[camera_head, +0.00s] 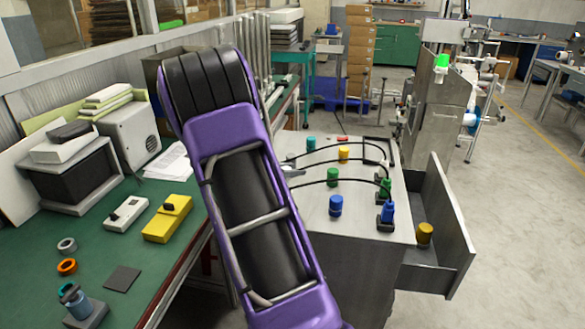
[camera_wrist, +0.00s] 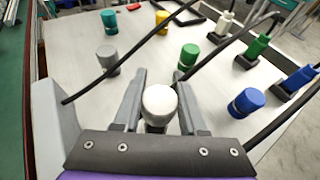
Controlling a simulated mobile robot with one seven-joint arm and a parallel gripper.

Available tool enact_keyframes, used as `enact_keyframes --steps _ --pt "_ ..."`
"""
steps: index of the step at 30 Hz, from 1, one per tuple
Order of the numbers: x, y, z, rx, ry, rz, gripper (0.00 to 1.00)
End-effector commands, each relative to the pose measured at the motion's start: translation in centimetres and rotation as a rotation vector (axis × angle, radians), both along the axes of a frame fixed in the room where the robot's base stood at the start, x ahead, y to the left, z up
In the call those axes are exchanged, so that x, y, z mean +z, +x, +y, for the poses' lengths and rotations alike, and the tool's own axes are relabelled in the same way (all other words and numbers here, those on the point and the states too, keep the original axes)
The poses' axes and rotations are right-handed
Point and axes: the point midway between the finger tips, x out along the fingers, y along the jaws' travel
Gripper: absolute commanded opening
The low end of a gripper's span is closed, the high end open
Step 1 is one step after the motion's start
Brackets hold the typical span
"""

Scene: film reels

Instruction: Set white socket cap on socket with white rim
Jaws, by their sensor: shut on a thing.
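In the wrist view, my gripper (camera_wrist: 158,112) is shut on the white socket cap (camera_wrist: 159,101), a rounded white piece between its two grey fingers. The cap is over or on the grey panel top (camera_wrist: 215,130). The cap and fingers hide what is directly beneath, so I cannot tell whether it touches anything. I cannot make out a socket with a white rim. In the head view, my purple arm hides the gripper and the white cap.
Standing on the panel are grey (camera_wrist: 107,58), teal (camera_head: 311,143), yellow (camera_head: 343,154), green (camera_head: 332,176) and blue (camera_head: 335,206) caps. Plugs with black cables, including green (camera_head: 385,187) and blue (camera_head: 387,212), line its right side. A yellow-brown cylinder (camera_head: 425,233) sits in the open drawer (camera_head: 452,225).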

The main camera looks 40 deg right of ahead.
Motion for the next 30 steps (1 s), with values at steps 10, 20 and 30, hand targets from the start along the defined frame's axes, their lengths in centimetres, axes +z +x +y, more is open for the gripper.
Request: enact_keyframes --steps 10,20,30 --pt "-3.1 0.0 0.0 0.000 0.000 -0.001 0.00" --pt "-3.0 0.0 0.0 0.000 0.000 -0.001 0.00" --pt "-3.0 0.0 0.1 0.000 0.000 0.000 0.00"
